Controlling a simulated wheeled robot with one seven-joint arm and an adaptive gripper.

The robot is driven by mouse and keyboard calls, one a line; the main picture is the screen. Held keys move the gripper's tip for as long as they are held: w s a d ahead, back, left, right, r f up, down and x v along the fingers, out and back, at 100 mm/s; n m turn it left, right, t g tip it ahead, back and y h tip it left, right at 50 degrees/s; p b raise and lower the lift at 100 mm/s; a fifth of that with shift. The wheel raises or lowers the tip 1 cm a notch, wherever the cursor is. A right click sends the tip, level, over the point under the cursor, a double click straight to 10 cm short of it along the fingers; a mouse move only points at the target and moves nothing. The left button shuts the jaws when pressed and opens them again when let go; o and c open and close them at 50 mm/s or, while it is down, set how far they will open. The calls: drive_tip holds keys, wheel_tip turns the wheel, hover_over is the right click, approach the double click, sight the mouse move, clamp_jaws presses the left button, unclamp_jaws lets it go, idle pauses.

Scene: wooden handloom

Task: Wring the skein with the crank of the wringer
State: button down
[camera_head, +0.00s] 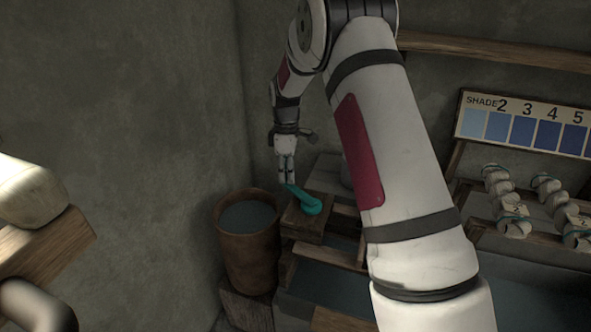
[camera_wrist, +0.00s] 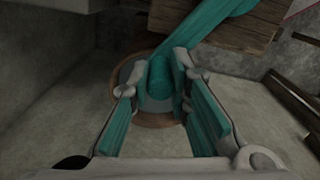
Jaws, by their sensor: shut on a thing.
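The teal crank (camera_head: 305,202) runs from a rounded end at a wooden block (camera_head: 303,228) to my gripper (camera_head: 287,181). In the wrist view the crank's arm (camera_wrist: 215,22) slopes in from the upper right. Its rounded handle end (camera_wrist: 160,76) sits between the two fingertips of my gripper (camera_wrist: 158,88), which is shut on it. The finger pads are teal too. The crank is out over the rim of a brown vat (camera_head: 249,262) with dark bluish liquid. I cannot make out the skein in either view.
The vat stands against the wall corner, left of the wooden block. A wooden shelf (camera_head: 493,50) runs along the back wall. My arm hides much of the middle.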

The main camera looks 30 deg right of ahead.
drive_tip(key=s+a+n+p, duration=0.4)
drive_tip(key=s+a+n, duration=0.25)
drive_tip(key=n, duration=0.35)
drive_tip(key=s+n+p, duration=0.6)
drive_tip(key=s+n, duration=0.3)
drive_tip(key=shift+n, duration=0.3)
drive_tip(key=shift+d, duration=0.15)
idle(0.3)
drive_tip(key=c, duration=1.5)
unclamp_jaws()
drive_tip(key=shift+r, duration=0.1)
